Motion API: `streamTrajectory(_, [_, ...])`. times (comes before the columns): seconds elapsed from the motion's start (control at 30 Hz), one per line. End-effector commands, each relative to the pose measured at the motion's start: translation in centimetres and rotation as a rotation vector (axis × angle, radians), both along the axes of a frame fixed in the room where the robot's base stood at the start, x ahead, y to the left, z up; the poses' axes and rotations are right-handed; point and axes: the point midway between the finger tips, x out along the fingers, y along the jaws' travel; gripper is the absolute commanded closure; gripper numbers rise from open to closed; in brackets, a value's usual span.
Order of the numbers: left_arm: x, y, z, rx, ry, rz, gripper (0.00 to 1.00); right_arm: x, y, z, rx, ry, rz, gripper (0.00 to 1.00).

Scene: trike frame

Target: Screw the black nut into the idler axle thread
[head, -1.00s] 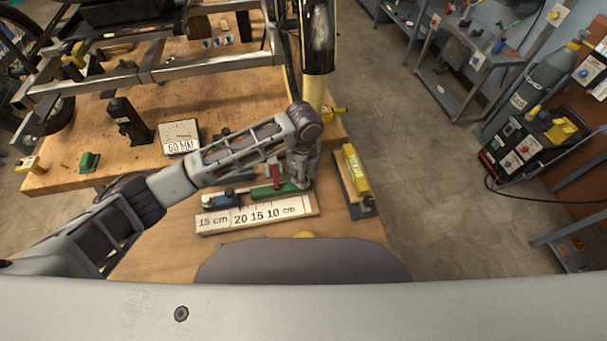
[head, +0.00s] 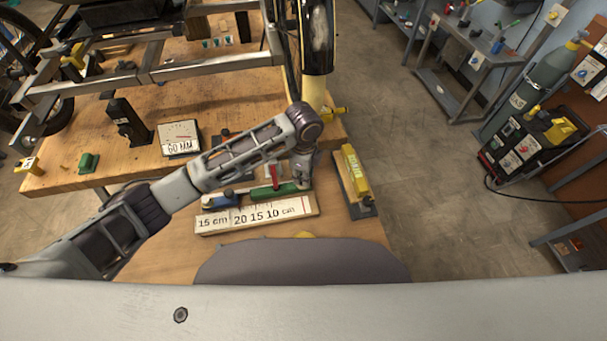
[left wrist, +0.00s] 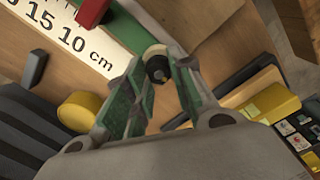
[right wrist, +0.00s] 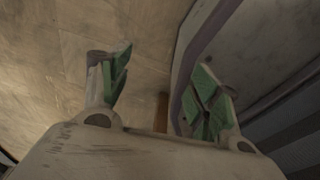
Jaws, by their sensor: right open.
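In the left wrist view a small round black part (left wrist: 157,68) with a pale ring, probably the black nut, shows between the fingertips of my left gripper (left wrist: 157,64). The fingers stand on either side of it; whether they touch it I cannot tell. A green bar (left wrist: 126,24) lies behind it. In the head view my left gripper (head: 303,172) points down at the right end of this green bar (head: 283,189), hiding the nut. My right gripper (right wrist: 160,80) is open and empty in the right wrist view. I cannot make out the idler axle thread.
A ruler board (head: 256,214) lies in front of the green bar. A yellow tool block (head: 355,172) stands to the right, near the bench edge. The trike frame (head: 150,72) and a gauge box (head: 180,138) are behind.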

Motion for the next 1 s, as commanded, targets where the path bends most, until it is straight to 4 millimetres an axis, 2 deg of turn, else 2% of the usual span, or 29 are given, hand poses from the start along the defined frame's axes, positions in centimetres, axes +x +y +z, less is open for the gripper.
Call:
streamTrajectory(0.1, [0.0, 0.0, 0.0, 0.0, 0.0, -0.001, 0.92, 0.5, -0.1, 0.0, -0.001, -0.005, 0.0, 0.37])
streamTrajectory(0.47, [0.0, 0.1, 0.0, 0.002, -0.002, -0.085, 0.92, 2.1, 1.3, 0.1, 0.014, -0.024, -0.004, 0.37])
streamTrajectory(0.7, [-0.1, 0.1, 0.0, 0.001, 0.0, -0.238, 0.92, 1.6, 1.9, 0.0, 0.02, -0.017, -0.005, 0.37])
streamTrajectory(1.0, [-0.1, 0.2, 0.0, 0.001, 0.001, -0.428, 0.92, 0.0, 0.9, 0.0, 0.01, -0.001, -0.003, 0.37])
